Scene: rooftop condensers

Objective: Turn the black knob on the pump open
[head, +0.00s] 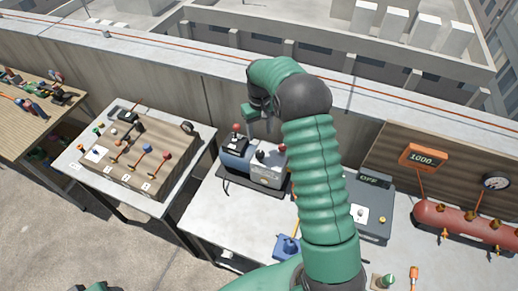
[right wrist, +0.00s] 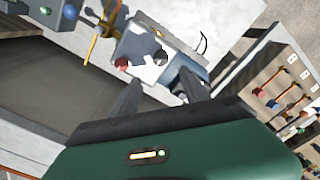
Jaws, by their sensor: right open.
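The pump (head: 262,176) stands on the middle table, with a blue end at left and a pale grey body. A black knob (head: 260,155) sits on its top, and red-topped parts stand to either side. My right gripper (head: 258,120) is above and behind the pump, partly hidden by my own green arm. In the right wrist view the open fingers (right wrist: 158,92) point toward the pump (right wrist: 143,45), with the black knob (right wrist: 160,58) beyond the gap between them. The fingers look empty and apart from the knob. My left gripper is out of view.
A panel with several coloured levers (head: 135,155) lies on the left table. A grey box reading OFF (head: 372,200), a blue valve-like part (head: 287,246) and a red tank (head: 465,222) are on the right. A concrete wall (head: 190,85) runs behind.

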